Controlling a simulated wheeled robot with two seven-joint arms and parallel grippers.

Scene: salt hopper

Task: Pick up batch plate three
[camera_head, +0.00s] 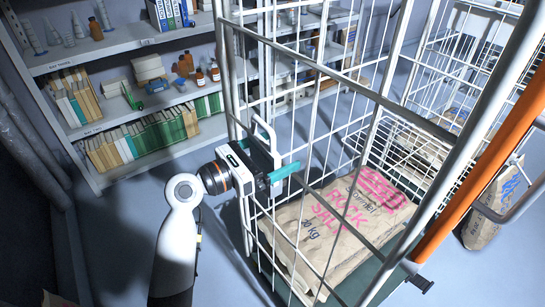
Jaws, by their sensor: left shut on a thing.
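No plate that I can make out as batch plate three shows in the head view. My left gripper (284,172) is at the left side of a white wire roll cage (317,85), its teal fingers among the bars. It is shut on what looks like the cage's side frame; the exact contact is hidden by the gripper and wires. My right gripper is not in view.
A rock salt sack (345,222) lies in the cage. An orange bar (500,150) slants along the right. Shelves (110,45) at back left hold books, binders and bottles. Another sack (492,212) stands at right.

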